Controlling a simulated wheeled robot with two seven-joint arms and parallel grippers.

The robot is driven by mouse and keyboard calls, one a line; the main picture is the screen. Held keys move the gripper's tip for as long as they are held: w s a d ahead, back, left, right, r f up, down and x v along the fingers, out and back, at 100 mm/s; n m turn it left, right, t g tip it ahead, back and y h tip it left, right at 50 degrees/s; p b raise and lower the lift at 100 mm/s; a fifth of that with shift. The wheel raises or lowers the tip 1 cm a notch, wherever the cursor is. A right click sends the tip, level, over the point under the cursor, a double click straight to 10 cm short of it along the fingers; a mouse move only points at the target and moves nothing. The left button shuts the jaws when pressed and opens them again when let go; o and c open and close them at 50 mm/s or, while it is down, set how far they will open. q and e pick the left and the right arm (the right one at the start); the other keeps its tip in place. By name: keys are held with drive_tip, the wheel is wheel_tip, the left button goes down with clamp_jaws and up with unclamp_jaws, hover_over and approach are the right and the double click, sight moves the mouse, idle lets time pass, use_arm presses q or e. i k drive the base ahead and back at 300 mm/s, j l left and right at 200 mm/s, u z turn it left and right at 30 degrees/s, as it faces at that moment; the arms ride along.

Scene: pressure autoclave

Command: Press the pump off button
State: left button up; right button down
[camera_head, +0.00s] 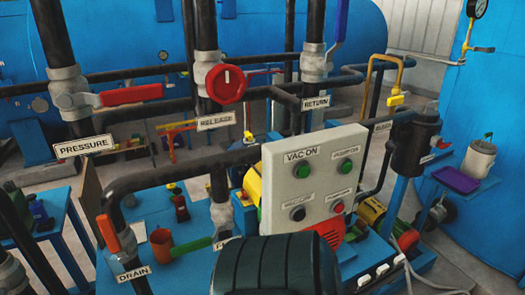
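A pale grey control panel (320,232) stands tilted in the middle of the view, with four round buttons. A green button (303,170) sits under the "VAC ON" label at its upper left. Another green button (346,167) sits at the upper right under a small label, probably "PUMP ON". A black button (298,213) is at the lower left. A red button (338,206) is at the lower right, under a label too small to read surely; by its place it is likely the pump off button. Neither of my grippers is in view, and nothing touches the panel.
A dark ribbed rounded body (275,265) covers the panel's lower front edge. Pipes with a red release wheel (225,84), a red pressure lever (131,95) and an orange drain lever (109,232) stand left. A black cylinder (410,148) stands right. White cables lie lower right.

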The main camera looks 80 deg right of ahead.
sight(339, 208)
drive_tip(key=z, duration=2.9)
